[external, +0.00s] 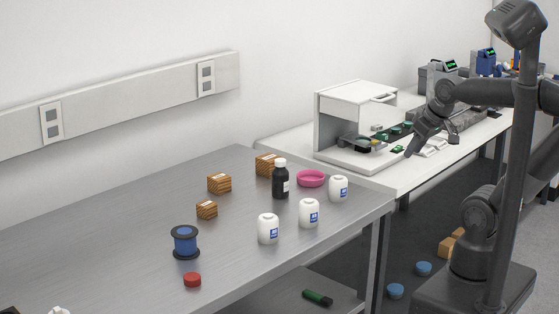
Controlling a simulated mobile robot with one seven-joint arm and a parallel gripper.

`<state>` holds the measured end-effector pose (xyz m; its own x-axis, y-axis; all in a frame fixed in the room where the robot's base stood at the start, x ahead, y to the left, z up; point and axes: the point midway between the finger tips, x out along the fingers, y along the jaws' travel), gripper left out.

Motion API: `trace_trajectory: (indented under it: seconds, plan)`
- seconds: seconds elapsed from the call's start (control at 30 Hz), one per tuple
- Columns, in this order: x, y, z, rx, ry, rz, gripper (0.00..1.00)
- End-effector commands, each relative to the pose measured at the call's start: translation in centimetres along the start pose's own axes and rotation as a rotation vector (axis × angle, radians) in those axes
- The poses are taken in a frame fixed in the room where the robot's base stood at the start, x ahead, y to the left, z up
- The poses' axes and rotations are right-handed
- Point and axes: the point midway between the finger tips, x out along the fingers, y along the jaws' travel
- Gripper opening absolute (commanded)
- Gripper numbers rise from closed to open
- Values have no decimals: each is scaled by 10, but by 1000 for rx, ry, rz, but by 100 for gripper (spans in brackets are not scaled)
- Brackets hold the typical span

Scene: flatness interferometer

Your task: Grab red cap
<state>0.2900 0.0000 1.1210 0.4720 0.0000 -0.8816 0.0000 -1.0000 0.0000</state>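The red cap (192,280) is a small, short round piece. It lies on the grey metal table near its front edge, below a blue spool with dark flanges (185,242) in the picture. Nothing covers the cap. My gripper (411,150) hangs at the end of my arm at the right, in front of the white bench and far from the cap. It points down and to the left. It is too small and dark to tell whether its fingers are open or shut.
The grey table (110,230) also bears several white jars (309,214), a dark bottle (280,181), a pink dish (311,178) and wooden blocks (219,184). A white machine (350,110) stands on the white bench. Blue round pieces (424,268) lie on the floor.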

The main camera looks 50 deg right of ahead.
Motion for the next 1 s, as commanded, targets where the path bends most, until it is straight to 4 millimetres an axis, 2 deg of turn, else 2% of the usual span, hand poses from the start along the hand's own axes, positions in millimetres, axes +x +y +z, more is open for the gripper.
trace_trajectory:
  seconds: [0.37, 0.7, 0.9, 1.0]
  plan:
    - [0, 0, 0, 0, 0, 0, 36]
    - [0, 0, 0, 0, 0, 0, 63]
    - [0, 0, 0, 0, 0, 0, 63]
    - [-1, -4, -8, -10, -2, -6, 63]
